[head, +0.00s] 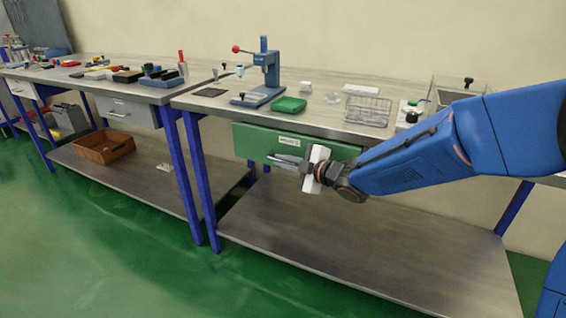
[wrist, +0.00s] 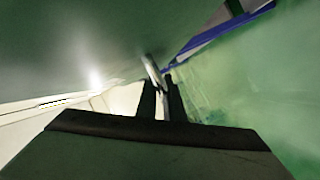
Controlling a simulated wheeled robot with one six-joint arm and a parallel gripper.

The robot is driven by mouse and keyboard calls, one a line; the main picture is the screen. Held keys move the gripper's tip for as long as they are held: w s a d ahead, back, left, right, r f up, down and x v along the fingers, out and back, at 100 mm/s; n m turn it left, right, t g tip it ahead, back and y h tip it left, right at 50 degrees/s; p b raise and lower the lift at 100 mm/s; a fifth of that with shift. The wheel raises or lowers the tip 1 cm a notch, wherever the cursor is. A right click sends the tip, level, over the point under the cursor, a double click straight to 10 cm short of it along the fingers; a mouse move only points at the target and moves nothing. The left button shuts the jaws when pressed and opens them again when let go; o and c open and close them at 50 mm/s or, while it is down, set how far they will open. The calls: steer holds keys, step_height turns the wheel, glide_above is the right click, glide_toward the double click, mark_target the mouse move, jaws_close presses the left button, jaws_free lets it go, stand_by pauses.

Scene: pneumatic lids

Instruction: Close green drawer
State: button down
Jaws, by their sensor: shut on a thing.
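The green drawer (head: 255,140) with a white label hangs under the right workbench top. Its front is close to the bench's front edge; I cannot tell how far it stands out. My gripper (head: 284,161) is in front of the drawer front, and my arm hides the drawer's right part. In the wrist view, the fingers of my gripper (wrist: 161,88) are shut on the metal drawer handle (wrist: 151,70). The grey-green surface in the upper left of that view is too close and dim to make out.
The bench top (head: 330,122) above carries a blue press (head: 266,70), a green box (head: 289,104) and a wire basket (head: 368,110). A lower shelf (head: 350,240) below the drawer is bare. A blue bench leg (head: 202,180) stands left of the drawer.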

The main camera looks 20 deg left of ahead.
steer(key=w, duration=0.4)
steer(key=shift+d, duration=0.2)
steer(key=c, duration=2.2)
jaws_free()
steer(key=shift+o, duration=0.2)
steer(key=shift+d, duration=0.15)
steer(key=v, duration=1.7)
steer(key=shift+s, duration=0.15)
steer(key=shift+d+f, duration=0.15)
